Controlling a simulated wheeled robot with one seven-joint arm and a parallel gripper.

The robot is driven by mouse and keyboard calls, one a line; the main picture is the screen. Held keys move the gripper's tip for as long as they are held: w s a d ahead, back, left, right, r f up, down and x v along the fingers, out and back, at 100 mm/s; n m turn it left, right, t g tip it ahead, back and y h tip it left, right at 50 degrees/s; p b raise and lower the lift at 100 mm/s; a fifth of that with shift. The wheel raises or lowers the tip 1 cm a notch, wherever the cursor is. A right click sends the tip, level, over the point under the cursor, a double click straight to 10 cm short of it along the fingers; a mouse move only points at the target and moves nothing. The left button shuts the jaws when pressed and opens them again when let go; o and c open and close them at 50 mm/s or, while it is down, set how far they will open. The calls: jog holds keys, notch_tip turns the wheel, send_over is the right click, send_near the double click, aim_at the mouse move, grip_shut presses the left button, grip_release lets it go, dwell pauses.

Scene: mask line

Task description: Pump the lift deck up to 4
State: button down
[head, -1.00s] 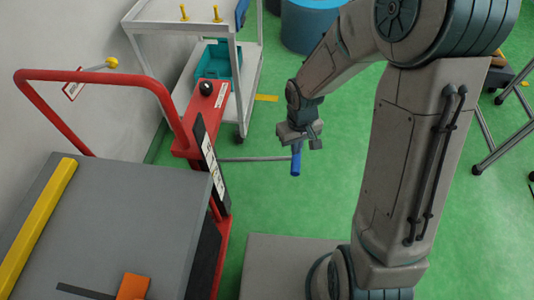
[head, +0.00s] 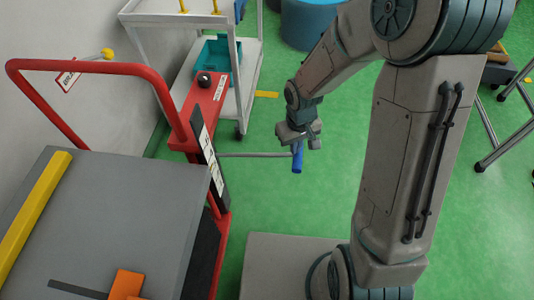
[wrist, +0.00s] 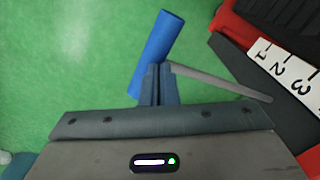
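The lift cart's grey deck (head: 130,200) fills the lower left of the head view. A white number scale (head: 210,160) stands beside it; the wrist view shows its marks 1, 2 and 3 (wrist: 285,72). Which mark the deck has reached is unclear. A thin grey pump lever (head: 250,155) runs sideways from the cart to a blue grip (head: 297,160), also at top centre in the wrist view (wrist: 160,40). My gripper (wrist: 157,72) has its narrow fingers close together at the blue grip, covering part of it. Whether the grip is clasped between them is unclear.
The cart's red handle (head: 90,66) rises at the left, with a red column and black knob (head: 204,80). A white shelf trolley (head: 238,100) with a teal bin (head: 218,62) stands behind. A blue drum (head: 312,25) is farther back.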

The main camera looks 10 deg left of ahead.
jog(key=shift+a+f+b, duration=0.15)
jog(key=shift+f+b, duration=0.9)
jog(key=shift+f, duration=0.3)
jog(key=shift+a+f+b, duration=0.1)
jog(key=shift+f+b, duration=0.9)
jog(key=shift+f, duration=0.3)
jog(key=shift+r, duration=0.2)
jog(key=r+p, duration=0.4)
jog(key=r, duration=0.1)
jog(key=r+p, duration=0.3)
jog(key=shift+d, duration=0.35)
jog(key=shift+f, duration=0.1)
notch_tip(320, 180, up, 14)
jog(key=p, duration=0.1)
jog(key=shift+p, duration=0.35)
